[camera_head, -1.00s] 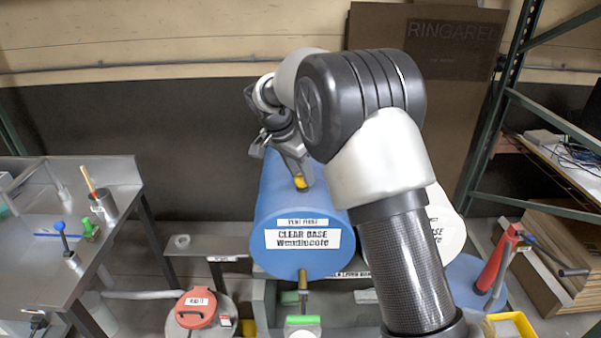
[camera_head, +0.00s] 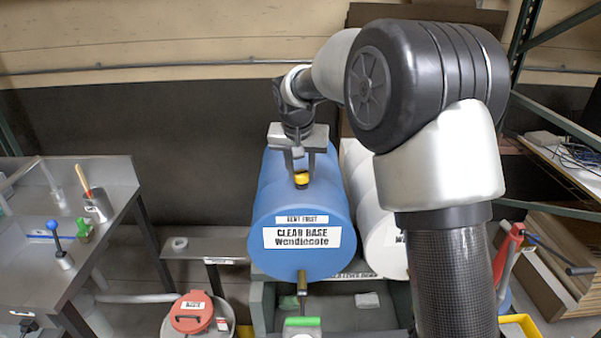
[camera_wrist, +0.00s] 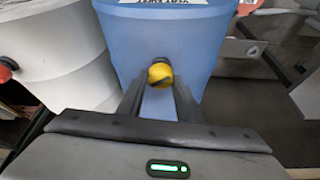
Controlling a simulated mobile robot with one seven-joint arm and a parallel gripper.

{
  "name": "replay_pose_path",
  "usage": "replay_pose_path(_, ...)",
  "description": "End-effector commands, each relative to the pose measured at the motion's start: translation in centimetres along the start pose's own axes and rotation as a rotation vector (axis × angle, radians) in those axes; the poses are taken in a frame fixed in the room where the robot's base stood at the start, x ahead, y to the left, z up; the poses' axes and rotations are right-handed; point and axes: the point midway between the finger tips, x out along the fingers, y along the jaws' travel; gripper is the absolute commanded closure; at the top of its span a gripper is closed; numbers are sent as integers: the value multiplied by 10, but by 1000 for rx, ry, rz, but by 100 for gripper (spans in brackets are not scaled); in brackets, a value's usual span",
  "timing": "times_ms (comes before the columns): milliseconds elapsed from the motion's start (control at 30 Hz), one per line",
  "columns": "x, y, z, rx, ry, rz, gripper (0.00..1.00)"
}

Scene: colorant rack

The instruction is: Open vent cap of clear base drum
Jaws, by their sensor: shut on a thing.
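The clear base drum (camera_head: 278,208) is a blue drum lying on its side, with "VENT FIRST" and "CLEAR BASE Wendlecote" labels on its front end. It also shows in the wrist view (camera_wrist: 200,45). A yellow vent cap (camera_head: 301,179) sits on top near the front end. My gripper (camera_head: 300,176) points down over the drum with its fingers at the cap. In the wrist view, the fingertips (camera_wrist: 160,84) close on the yellow cap (camera_wrist: 160,73) from both sides. Whether the cap has turned cannot be told.
A white drum (camera_head: 382,235) lies to the right of the blue one. A brass tap (camera_head: 302,282) is on the blue drum's lower front. A red-lidded waste can (camera_head: 191,312) stands below left. A steel bench (camera_head: 75,215) is at left. A red-handled tool (camera_head: 508,250) stands at right.

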Motion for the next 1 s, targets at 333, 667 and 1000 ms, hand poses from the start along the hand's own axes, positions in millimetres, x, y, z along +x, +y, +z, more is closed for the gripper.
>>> replay_pose_path(333, -2, 4, -2, -298, 0, -126, 90)
replay_pose_path(667, -1, 6, -3, -576, 0, -242, 90)
replay_pose_path(1000, 0, 6, -3, -783, -1, -326, 90)
